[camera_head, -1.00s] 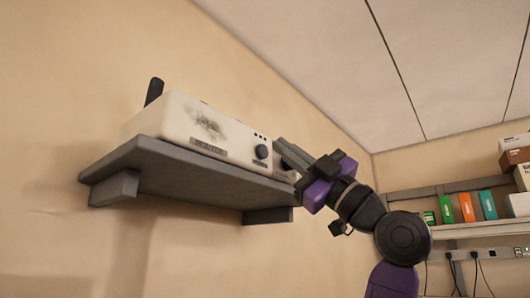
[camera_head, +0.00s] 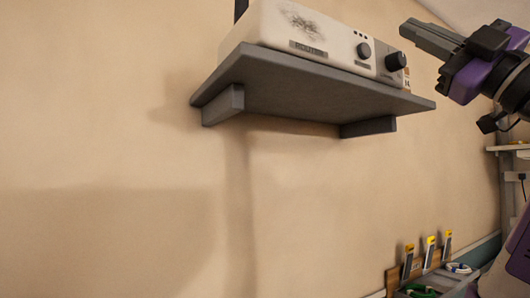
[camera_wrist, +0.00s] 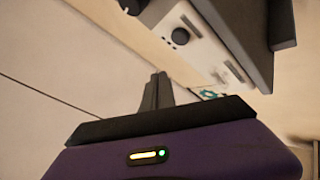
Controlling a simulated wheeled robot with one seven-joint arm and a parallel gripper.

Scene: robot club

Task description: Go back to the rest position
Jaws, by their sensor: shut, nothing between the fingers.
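My gripper (camera_head: 428,38) is at the upper right of the head view, to the right of and a little above the front of a white device with knobs. Its fingers are together and hold nothing. In the wrist view its fingers (camera_wrist: 157,92) also show closed, apart from the device. The white device (camera_head: 330,35) stands on a grey wall shelf (camera_head: 300,92); it has two dark knobs and a dark smudge on its front. In the wrist view the device (camera_wrist: 200,45) and the shelf (camera_wrist: 235,35) show at the upper right.
Below right, a low unit (camera_head: 455,283) holds several upright tools with yellow tops, and coiled cables. A further pale shelf (camera_head: 508,148) shows at the right edge. The wall below the grey shelf is bare, and the space around my gripper looks free.

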